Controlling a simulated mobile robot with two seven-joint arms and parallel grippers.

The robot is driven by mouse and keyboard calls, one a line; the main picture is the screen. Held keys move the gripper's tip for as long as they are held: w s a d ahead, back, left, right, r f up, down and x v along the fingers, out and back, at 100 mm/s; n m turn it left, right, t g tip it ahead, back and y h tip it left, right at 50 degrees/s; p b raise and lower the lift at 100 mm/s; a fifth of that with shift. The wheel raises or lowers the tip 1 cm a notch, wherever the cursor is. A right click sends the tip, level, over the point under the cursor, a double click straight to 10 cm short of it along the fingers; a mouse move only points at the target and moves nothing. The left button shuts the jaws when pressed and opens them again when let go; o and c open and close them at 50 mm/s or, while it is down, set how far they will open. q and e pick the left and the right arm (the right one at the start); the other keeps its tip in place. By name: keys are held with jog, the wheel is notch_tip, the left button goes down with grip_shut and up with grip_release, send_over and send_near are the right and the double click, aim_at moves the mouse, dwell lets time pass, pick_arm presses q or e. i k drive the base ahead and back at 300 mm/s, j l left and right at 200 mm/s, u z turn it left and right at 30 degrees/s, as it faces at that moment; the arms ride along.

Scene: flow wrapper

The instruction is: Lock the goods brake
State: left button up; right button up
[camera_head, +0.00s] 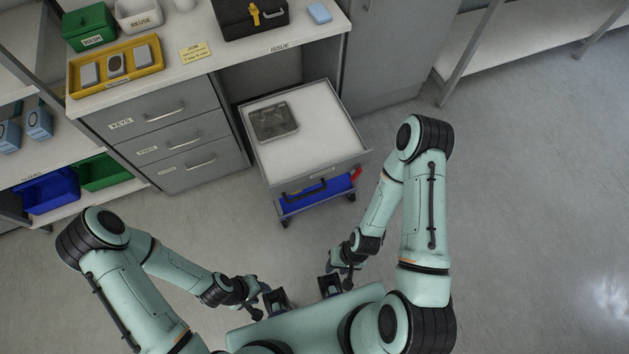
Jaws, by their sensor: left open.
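I cannot pick out a part that is clearly the goods brake. My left gripper (276,303) is low in the view, close to my body, away from the furniture; it is open and seems empty. My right gripper (330,286) is just to its right, also close to my body. Its fingers are too small and dark to tell open or shut.
A grey tray with small metal parts (272,121) lies in the drawer. The counter (308,40) holds a yellow tray (116,67), a green box (89,27) and a black case (240,18). Shelves with bins stand left. The floor to the right is clear.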

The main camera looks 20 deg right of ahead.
aim_at(358, 167)
jog(key=z, duration=1.25)
